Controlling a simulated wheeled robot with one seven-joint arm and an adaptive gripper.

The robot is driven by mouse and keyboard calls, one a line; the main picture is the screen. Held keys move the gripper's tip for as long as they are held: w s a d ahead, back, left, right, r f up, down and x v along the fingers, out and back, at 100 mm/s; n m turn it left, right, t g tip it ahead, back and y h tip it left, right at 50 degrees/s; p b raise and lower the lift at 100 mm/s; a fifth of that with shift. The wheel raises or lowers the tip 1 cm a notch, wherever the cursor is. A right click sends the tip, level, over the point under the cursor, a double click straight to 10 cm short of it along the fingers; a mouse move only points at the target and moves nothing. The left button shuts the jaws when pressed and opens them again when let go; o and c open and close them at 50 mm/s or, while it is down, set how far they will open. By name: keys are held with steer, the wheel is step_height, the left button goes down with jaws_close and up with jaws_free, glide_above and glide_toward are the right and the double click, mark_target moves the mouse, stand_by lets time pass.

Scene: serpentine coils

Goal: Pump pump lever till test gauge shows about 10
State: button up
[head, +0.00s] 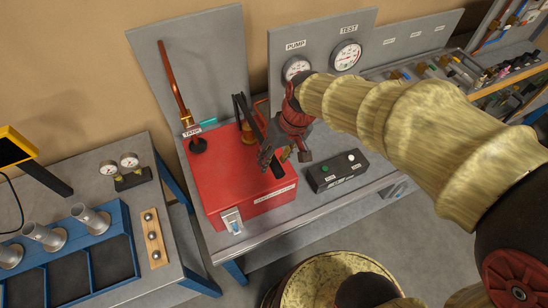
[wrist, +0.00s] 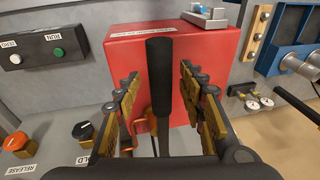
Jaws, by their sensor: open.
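The pump lever's black grip (wrist: 160,75) stands between the two fingers of my gripper (wrist: 160,95) in the wrist view, with a visible gap on each side. My gripper is open around it and holds nothing. In the head view my gripper (head: 284,152) is over the right part of the red pump box (head: 237,190) and hides much of the lever. The test gauge (head: 346,55) is a round white dial under the TEST label on the grey back panel. Its needle is too small to read exactly. The pump gauge (head: 296,68) is to its left, partly hidden by my arm.
A black switch box (head: 338,171) with a green and a white button sits right of the red box. The wrist view shows an orange RELEASE knob (wrist: 17,143) and a HOLD knob (wrist: 83,131) at lower left. A copper pipe (head: 174,85) rises behind the box.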

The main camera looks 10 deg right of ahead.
steer(key=v, duration=1.1)
steer(key=shift+r, duration=0.4)
stand_by(1.0)
steer(key=s+d+f+m+t+h+b, duration=0.2)
steer(key=s+d+f+b, duration=0.7)
steer(key=b, duration=0.5)
step_height(320, 180, down, 3)
steer(key=shift+s+d+r+m+t+h, duration=0.25)
steer(key=shift+s+m+t+h, duration=0.2)
steer(key=shift+s+t, duration=0.7)
steer(key=shift+w, duration=0.1)
